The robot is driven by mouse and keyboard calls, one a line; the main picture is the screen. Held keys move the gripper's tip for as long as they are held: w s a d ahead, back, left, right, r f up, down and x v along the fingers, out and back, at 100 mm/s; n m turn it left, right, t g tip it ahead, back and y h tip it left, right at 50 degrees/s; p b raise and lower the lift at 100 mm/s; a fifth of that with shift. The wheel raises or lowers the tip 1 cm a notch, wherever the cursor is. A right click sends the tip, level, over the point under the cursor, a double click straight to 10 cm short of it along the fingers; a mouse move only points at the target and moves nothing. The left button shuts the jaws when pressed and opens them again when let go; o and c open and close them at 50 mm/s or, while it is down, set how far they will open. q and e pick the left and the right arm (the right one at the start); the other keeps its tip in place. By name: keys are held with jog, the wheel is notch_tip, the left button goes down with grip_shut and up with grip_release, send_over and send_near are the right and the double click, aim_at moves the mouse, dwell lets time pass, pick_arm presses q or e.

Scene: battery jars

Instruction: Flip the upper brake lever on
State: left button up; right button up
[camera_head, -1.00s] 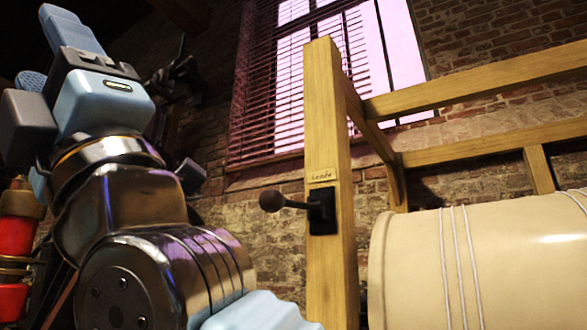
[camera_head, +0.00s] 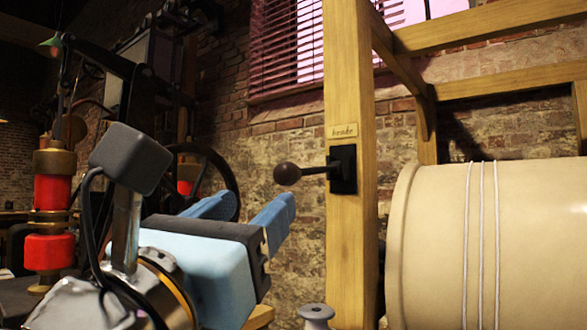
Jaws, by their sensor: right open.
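A brake lever with a round dark brown knob (camera_head: 288,173) and a short black rod sticks out leftward from a black mounting plate (camera_head: 342,169) on an upright wooden post (camera_head: 350,230). The rod is about level. A small label (camera_head: 342,131) sits above the plate, its writing hard to read. My right gripper (camera_head: 258,203), light blue and dark grey, is just below and left of the knob. Its two blue fingers are apart, with nothing between them, and do not visibly touch the lever. My left gripper is not in view.
Red and brass apparatus (camera_head: 52,190) stands at the left. A dark wheel (camera_head: 215,165) is behind my gripper. A grey spool-like piece (camera_head: 316,314) shows at the bottom.

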aim_at(283, 180)
jog(key=p+x, duration=0.1)
jog(key=x, duration=0.9)
jog(key=shift+w+d+p, duration=0.1)
jog(key=shift+w+p, duration=0.25)
jog(key=shift+c, duration=0.5)
grip_shut()
